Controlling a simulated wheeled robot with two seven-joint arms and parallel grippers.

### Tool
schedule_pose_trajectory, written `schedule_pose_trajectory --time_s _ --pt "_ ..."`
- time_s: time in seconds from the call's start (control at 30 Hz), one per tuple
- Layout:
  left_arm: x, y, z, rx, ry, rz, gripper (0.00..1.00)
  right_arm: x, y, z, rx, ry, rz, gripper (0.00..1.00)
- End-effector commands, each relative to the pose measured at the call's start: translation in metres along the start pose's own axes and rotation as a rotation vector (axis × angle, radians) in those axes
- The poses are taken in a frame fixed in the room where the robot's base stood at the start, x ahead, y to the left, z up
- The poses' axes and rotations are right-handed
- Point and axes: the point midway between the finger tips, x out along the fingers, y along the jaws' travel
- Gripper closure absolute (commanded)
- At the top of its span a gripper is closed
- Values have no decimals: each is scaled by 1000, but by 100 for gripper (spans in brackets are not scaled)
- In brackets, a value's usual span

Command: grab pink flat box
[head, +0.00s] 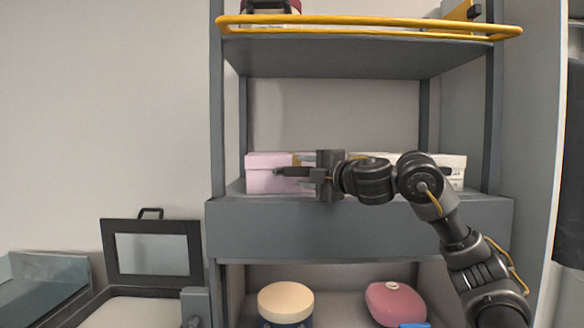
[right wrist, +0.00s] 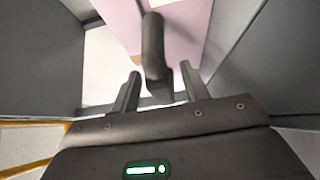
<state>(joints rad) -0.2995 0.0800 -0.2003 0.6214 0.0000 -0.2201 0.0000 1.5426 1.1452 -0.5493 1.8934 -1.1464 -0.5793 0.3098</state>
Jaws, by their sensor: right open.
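The pink box (head: 262,183) sits at the left of the middle shelf, with its front face showing. It also fills the top middle of the right wrist view (right wrist: 190,20). My right gripper (head: 292,172) reaches in from the right and is in front of the pink box, hiding part of its right side. It is open with nothing held; its fingers point toward the box in the right wrist view (right wrist: 160,82). I cannot tell whether the fingers touch the box. My left gripper is not in view.
A white box (head: 455,163) stands on the same shelf to the right, partly behind my right arm. Shelf posts and the grey shelf front (head: 360,230) bound the space. A yellow rail (head: 370,24) edges the upper shelf. A cream-lidded jar (head: 286,302) and pink rounded object (head: 395,303) are below.

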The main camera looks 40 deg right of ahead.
Motion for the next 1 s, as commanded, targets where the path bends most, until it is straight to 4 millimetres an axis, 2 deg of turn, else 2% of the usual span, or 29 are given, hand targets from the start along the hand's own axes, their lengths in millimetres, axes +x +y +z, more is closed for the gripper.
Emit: schedule_pose_trajectory --time_s 0.03,0.3,0.4,0.77,0.87,1.0 --pt "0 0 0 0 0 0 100 0 0 0 0 0 0 55" --pt "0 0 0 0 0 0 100 0 0 0 0 0 0 90" --pt "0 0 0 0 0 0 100 0 0 0 0 0 0 100" --pt "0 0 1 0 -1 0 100 -1 2 0 1 0 4 100" --pt "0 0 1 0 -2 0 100 -1 7 0 1 0 4 100" --pt "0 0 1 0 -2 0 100 -1 23 -1 2 1 8 100"
